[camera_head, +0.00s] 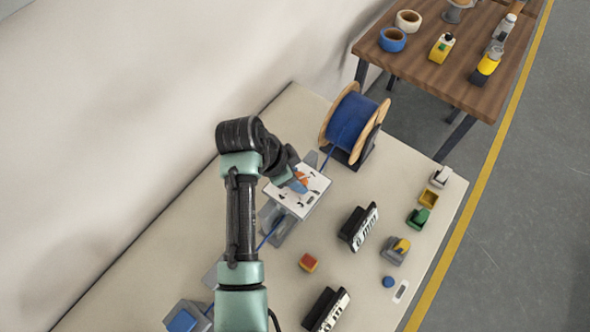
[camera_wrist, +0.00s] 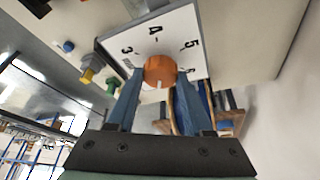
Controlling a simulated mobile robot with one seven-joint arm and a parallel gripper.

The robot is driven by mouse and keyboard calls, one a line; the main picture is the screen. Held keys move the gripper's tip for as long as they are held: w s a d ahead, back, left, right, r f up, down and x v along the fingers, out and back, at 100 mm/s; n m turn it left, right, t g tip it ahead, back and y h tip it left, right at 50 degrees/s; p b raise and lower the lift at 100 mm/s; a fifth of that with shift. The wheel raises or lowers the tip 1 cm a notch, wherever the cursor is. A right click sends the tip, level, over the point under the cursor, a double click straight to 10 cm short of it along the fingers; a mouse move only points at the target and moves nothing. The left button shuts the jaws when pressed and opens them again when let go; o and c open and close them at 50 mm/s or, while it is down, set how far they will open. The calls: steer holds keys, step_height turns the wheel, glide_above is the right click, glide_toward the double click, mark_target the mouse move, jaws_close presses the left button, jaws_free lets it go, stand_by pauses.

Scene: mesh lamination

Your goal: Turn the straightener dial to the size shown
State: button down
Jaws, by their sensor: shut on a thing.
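The straightener (camera_head: 286,208) stands on the bench with a white dial plate on top. In the wrist view the plate (camera_wrist: 193,22) shows the numbers 3, 4 and 5, and part of another mark at lower right. The round orange dial (camera_wrist: 160,69) sits at the plate's middle; a pale mark shows on its lower edge, but where it points is unclear. My gripper (camera_wrist: 158,92) has its blue fingers on either side of the dial, shut on it. In the head view my gripper (camera_head: 298,184) covers much of the dial. A black display (camera_head: 359,227) shows a size too small to read surely.
A blue cable spool (camera_head: 352,120) stands behind the straightener, its cable running through it. A wooden table (camera_head: 450,60) with tapes is beyond.

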steer(key=n+t+y+p, duration=0.1)
steer(key=n+p, duration=0.1)
steer(key=n, duration=0.1)
steer(key=n+t+y+p, duration=0.1)
steer(key=n, duration=0.3)
steer(key=shift+s+d+r+p, duration=0.15)
steer(key=shift+d+r+p, duration=0.05)
steer(key=shift+p, duration=0.2)
steer(key=n+y+p, duration=0.1)
steer(key=n, duration=0.2)
steer(key=shift+d+n+t, duration=0.1)
steer(key=shift+n+t, duration=0.2)
steer(key=shift+n, duration=0.1)
steer(key=shift+n+y+p, duration=0.6)
steer(key=shift+n+y, duration=0.3)
steer(key=shift+n, duration=0.9)
steer(key=shift+f, duration=0.1)
steer(key=shift+c, duration=1.5)
jaws_free()
steer(key=b+v, duration=0.2)
steer(key=v, duration=1.1)
steer(key=shift+b, duration=0.4)
